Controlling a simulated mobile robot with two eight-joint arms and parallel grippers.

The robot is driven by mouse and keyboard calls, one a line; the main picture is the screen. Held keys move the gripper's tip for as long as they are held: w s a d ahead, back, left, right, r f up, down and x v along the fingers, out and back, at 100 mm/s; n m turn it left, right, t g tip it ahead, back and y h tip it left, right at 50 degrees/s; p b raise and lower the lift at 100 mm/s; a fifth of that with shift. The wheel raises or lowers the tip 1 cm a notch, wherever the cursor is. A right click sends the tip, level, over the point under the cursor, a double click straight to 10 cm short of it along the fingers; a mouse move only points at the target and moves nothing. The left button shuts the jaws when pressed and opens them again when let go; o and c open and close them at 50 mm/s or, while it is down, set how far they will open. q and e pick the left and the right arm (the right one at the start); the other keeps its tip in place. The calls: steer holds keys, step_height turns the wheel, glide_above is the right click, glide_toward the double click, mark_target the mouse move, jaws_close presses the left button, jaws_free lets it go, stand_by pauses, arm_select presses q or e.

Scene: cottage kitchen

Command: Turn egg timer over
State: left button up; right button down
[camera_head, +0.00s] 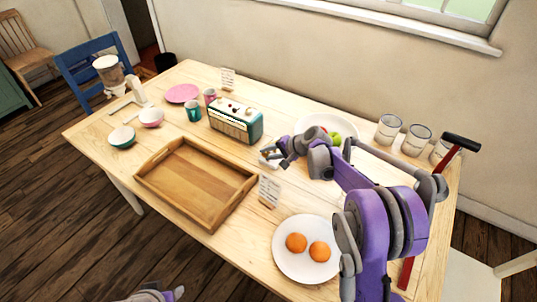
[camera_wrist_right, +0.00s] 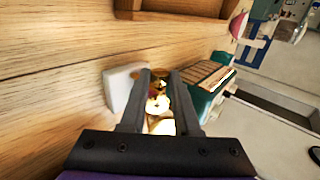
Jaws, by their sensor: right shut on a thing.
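The egg timer (camera_wrist_right: 157,103) shows in the right wrist view as a small glassy thing with a brownish end, between my fingers. My right gripper (camera_wrist_right: 160,88) is shut on it. In the head view my right gripper (camera_head: 266,153) is over the table, just in front of the radio, and its fingers mostly hide the timer. I cannot tell which end of the timer is up, or whether it touches the table. Part of my left arm (camera_head: 155,294) shows at the bottom edge of the head view; its fingers cannot be made out clearly.
A teal radio (camera_head: 236,120) stands close behind the gripper. A white block-like thing (camera_wrist_right: 121,88) is beside the fingers. A wooden tray (camera_head: 195,182) lies to the left, a small card (camera_head: 269,190) in front. A plate (camera_head: 290,266) with two oranges is nearer. Glasses (camera_head: 416,139) stand right.

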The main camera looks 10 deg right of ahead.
steer(key=shift+d, duration=0.1)
steer(key=c, duration=0.6)
jaws_free()
steer(key=v, duration=1)
steer(key=shift+s+d+r, duration=0.2)
steer(key=shift+r, duration=0.05)
